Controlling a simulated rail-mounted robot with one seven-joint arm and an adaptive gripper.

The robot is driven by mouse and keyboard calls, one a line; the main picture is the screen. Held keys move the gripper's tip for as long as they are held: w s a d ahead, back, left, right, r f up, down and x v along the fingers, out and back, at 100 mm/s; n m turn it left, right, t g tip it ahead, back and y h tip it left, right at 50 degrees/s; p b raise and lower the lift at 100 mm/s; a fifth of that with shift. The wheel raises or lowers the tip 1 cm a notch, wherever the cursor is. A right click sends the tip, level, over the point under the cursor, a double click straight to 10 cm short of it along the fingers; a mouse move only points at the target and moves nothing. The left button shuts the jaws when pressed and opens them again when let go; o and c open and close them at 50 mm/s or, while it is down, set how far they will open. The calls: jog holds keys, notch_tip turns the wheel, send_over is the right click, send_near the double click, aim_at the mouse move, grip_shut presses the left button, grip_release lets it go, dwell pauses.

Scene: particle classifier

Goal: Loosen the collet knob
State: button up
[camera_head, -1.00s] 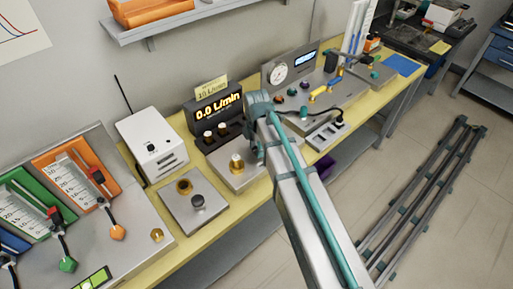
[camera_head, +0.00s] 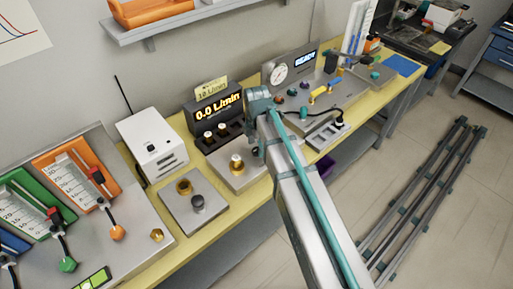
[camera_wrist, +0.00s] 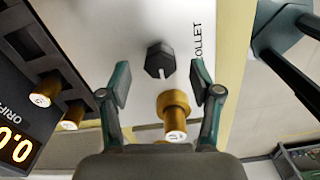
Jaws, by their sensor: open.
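A dark, faceted collet knob (camera_wrist: 160,60) stands on a pale plate beside printed lettering that reads "OLLET" in the wrist view. A stepped brass fitting (camera_wrist: 173,112) with a pale marked end stands close to it. My gripper (camera_wrist: 165,88) is open, with one finger on each side of the knob and fitting. Neither finger visibly touches them. In the head view, my gripper (camera_head: 257,149) is over the right side of the metal plate (camera_head: 224,178). The brass fitting (camera_head: 237,164) shows to its left; the collet knob cannot be made out there.
A rack with brass orifice pieces (camera_head: 222,129) and a lit flow display (camera_head: 217,107) stand behind the plate. Another plate with a dark knob (camera_head: 198,202) and brass ring (camera_head: 184,187) lies to the left. A gauge panel (camera_head: 281,74) stands to the right.

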aim_at(256, 149)
notch_tip(256, 149, up, 10)
jog(key=shift+r, duration=0.25)
dwell(0.5)
